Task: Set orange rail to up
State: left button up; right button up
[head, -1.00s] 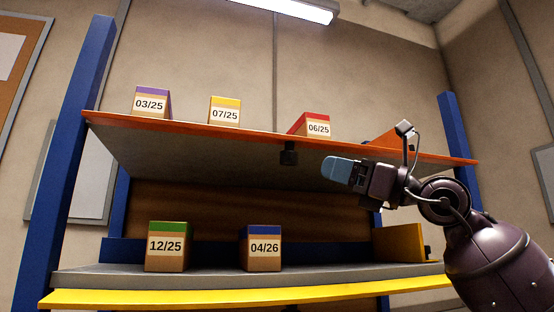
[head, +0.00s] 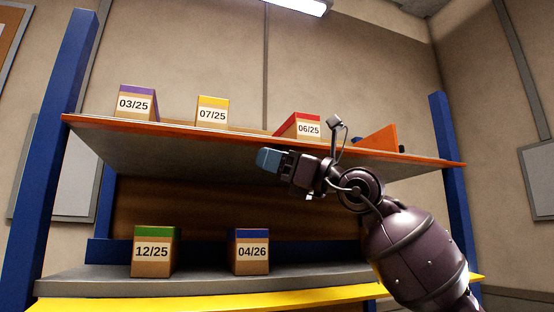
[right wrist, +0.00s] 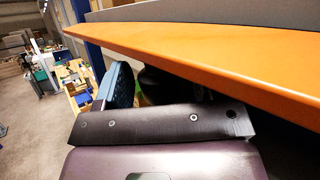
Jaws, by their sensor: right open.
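The orange rail (head: 200,131) runs along the front edge of the upper shelf, and it crosses the right wrist view (right wrist: 190,48) above the gripper. My right gripper (head: 268,160) is just below the rail near its middle, its blue fingertip pointing left, and it is open. In the right wrist view a blue finger (right wrist: 121,84) shows under the rail beside a dark rounded part (right wrist: 155,84), which I cannot identify for sure. The small black block under the shelf is hidden behind the gripper in the head view. My left gripper is out of view.
Boxes marked 03/25 (head: 134,105), 07/25 (head: 212,113) and 06/25 (head: 307,128) stand on the upper shelf, with an orange wedge (head: 380,139) to their right. Boxes 12/25 (head: 152,252) and 04/26 (head: 250,252) stand on the lower shelf, behind a yellow rail (head: 200,299).

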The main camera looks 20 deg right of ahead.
grip_shut()
dwell(0.3)
